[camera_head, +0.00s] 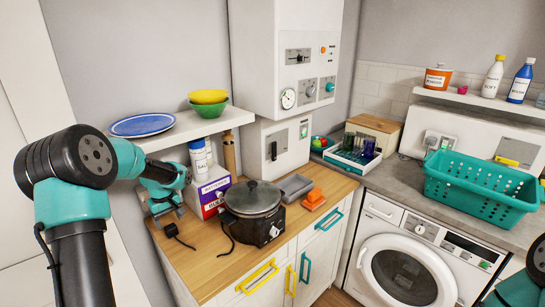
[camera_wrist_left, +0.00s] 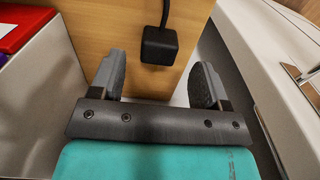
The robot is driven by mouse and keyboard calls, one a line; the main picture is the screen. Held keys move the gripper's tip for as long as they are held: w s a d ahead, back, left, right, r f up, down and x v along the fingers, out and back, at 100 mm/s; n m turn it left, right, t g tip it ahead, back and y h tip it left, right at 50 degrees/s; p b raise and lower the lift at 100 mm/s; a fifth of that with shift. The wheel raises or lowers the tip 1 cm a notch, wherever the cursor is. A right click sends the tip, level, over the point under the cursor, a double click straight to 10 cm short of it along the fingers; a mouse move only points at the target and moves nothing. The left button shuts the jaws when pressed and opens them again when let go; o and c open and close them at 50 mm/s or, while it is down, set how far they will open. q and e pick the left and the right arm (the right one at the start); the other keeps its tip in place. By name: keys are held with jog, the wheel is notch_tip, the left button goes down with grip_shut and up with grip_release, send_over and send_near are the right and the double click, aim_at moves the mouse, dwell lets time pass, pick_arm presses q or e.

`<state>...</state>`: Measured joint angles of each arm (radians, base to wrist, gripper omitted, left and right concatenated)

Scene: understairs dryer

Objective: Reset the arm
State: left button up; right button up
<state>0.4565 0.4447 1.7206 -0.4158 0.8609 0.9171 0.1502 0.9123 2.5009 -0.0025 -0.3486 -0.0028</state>
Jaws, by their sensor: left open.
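My left arm comes in from the left in the head view. Its gripper (camera_head: 165,205) is beside the left end of the wooden worktop (camera_head: 205,262), left of the purple and white box (camera_head: 208,190). In the left wrist view, the two grey fingers of my left gripper (camera_wrist_left: 160,82) are spread apart with nothing between them. A black plug (camera_wrist_left: 159,45) on a cord lies on the wood just beyond the fingers. My right gripper is not in view; only a teal and black part of my right arm shows at the lower right.
A black slow cooker (camera_head: 253,212) stands on the worktop, with a grey tray (camera_head: 296,187) and an orange block (camera_head: 314,198) to its right. A shelf (camera_head: 190,130) with a blue plate (camera_head: 143,125) overhangs the left side. A teal basket (camera_head: 480,185) stands above the washing machine (camera_head: 405,265).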

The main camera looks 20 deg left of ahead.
aim_at(171, 227)
pick_arm(q)
jog(key=shift+f, duration=2.4)
jog(key=shift+r, duration=0.1)
